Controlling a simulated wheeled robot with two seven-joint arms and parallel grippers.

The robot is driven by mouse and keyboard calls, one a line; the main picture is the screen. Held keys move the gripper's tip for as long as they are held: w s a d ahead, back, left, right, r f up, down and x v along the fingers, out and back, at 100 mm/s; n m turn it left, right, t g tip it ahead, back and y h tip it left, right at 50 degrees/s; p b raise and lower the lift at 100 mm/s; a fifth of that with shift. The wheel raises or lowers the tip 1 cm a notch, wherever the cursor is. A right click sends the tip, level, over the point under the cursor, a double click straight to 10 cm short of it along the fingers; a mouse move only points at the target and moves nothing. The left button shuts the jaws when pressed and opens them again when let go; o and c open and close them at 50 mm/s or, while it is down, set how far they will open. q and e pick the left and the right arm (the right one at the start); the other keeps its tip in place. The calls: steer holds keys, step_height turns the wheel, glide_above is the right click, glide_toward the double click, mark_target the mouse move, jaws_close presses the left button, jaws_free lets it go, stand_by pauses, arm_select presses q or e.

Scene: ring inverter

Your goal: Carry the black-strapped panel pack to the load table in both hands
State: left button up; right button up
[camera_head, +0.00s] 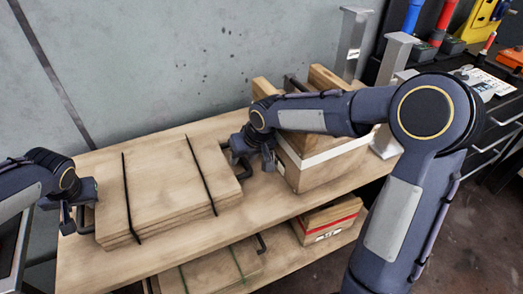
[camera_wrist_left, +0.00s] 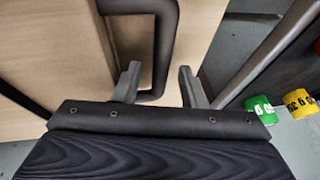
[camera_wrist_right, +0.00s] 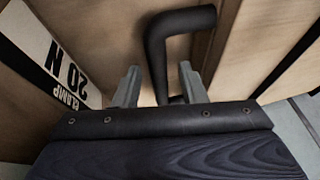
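The black-strapped panel pack (camera_head: 168,190) lies flat on the upper wooden shelf, a stack of wooden panels with two black straps. Each end has a black handle. My left gripper (camera_head: 80,215) is at the pack's left end. In the left wrist view, its open fingers (camera_wrist_left: 160,87) stand either side of the left handle (camera_wrist_left: 166,45), with gaps visible. My right gripper (camera_head: 256,155) is at the right end. In the right wrist view, its open fingers (camera_wrist_right: 160,85) stand either side of the right handle (camera_wrist_right: 158,60). I cannot identify the load table.
A white-banded wooden crate (camera_head: 325,165) stands close beside my right gripper; its label (camera_wrist_right: 65,70) reads 20 N. Below are a green-strapped pack (camera_head: 210,272) and a red-banded crate (camera_head: 328,219). A wall (camera_head: 180,60) stands behind. Green (camera_wrist_left: 260,108) and yellow (camera_wrist_left: 299,103) objects lie at left.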

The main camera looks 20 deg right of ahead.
steer(key=shift+r, duration=0.1)
arm_select(q)
steer(key=v, duration=1.1)
arm_select(e)
step_height(320, 180, up, 10)
arm_select(q)
steer(key=shift+s, duration=0.15)
arm_select(e)
steer(key=shift+s, duration=0.15)
